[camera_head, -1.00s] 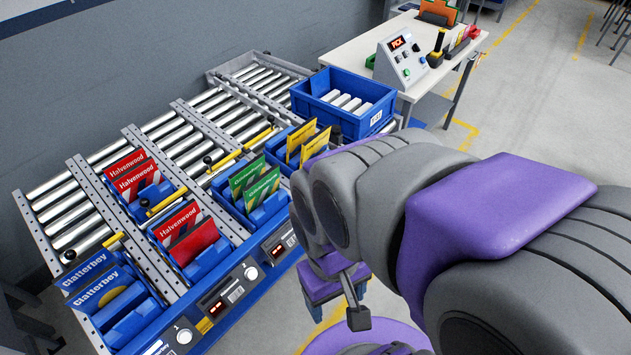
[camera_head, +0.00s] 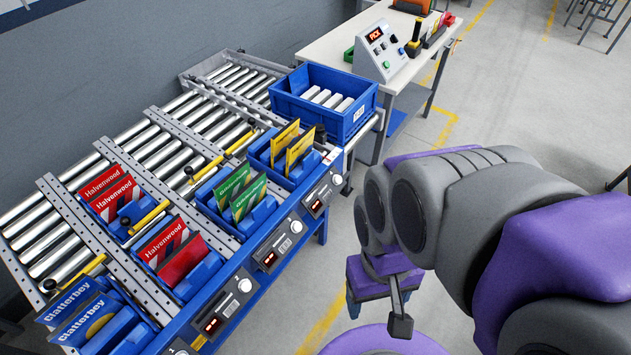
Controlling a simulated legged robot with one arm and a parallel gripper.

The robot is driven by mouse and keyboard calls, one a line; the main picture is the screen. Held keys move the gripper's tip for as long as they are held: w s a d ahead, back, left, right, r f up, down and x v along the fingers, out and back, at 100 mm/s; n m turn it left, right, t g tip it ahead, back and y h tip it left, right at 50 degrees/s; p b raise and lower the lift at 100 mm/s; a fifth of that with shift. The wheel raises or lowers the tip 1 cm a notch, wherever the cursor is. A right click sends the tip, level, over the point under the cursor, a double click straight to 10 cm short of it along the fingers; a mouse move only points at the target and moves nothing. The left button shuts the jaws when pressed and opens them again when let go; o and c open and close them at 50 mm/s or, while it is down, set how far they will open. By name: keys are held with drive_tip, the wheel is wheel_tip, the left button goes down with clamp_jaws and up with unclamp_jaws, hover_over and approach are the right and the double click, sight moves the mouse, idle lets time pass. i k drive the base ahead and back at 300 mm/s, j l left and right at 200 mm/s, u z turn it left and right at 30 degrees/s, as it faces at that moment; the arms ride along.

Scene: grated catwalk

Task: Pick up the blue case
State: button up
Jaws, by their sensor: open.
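Two blue Clatterbey cases stand tilted in a blue bin at the lower left of the head view. The rear case (camera_head: 66,300) is partly hidden by the front case (camera_head: 82,322), which has a yellow mark. My gripper (camera_head: 380,296) is in the lower middle, off the right side of the rack and well apart from these cases. It is open, and I see nothing between its jaws. My arm partly hides it.
Red Halvenwood (camera_head: 112,198), green (camera_head: 248,196) and yellow (camera_head: 299,148) packs stand in neighbouring bins. A blue tote (camera_head: 342,120) with white items sits at the rack's far end. A white table (camera_head: 330,45) with a control box (camera_head: 380,50) is behind.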

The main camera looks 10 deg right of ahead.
sight(77, 329)
drive_tip(key=u, duration=2.1)
